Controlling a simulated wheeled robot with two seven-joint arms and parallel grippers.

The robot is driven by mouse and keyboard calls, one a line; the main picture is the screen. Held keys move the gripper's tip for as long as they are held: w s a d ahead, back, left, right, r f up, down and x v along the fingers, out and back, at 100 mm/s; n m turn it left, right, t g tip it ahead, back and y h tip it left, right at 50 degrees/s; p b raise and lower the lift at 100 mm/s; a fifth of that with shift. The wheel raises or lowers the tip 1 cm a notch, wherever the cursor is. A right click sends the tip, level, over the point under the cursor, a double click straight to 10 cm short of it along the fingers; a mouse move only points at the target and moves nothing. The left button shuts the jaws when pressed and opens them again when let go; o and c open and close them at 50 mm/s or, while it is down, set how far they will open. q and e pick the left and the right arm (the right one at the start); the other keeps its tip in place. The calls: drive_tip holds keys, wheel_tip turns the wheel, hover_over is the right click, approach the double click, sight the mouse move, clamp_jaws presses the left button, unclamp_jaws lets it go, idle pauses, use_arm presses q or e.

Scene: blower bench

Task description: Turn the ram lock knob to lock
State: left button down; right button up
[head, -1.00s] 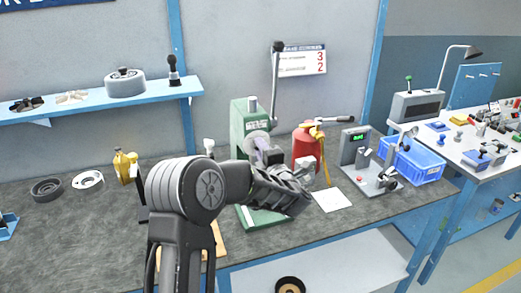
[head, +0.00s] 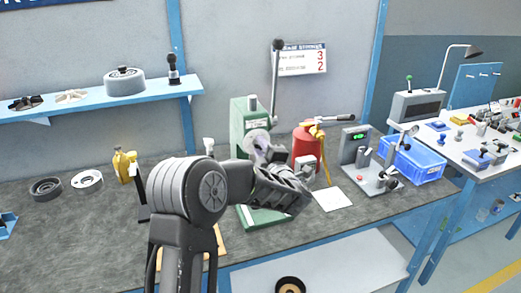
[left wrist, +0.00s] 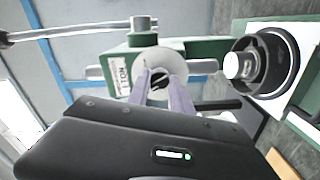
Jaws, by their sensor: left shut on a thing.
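The green ram press (head: 240,118) stands on the bench with its long lever (head: 275,85) upright. In the left wrist view, a pale round disc (left wrist: 198,67) sits on the green press body (left wrist: 118,60). The small dark ram lock knob (left wrist: 160,83) is at the disc's front, between my left fingers. My left gripper (left wrist: 159,88) is shut on this knob. In the head view, the left gripper (head: 260,142) reaches the press front, and the wrist hides part of the press. The knob is too small and covered there to make out its angle. My right gripper is not in view.
A red canister (head: 306,147) stands close to the right of the press. Further right are a gauge stand (head: 354,145) and a blue bin (head: 424,163).

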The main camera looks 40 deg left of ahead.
use_arm(q)
drive_tip(key=shift+m+p, duration=2.4)
drive_tip(key=shift+m, duration=5)
drive_tip(key=c, duration=1.1)
unclamp_jaws()
drive_tip(key=shift+c, duration=0.2)
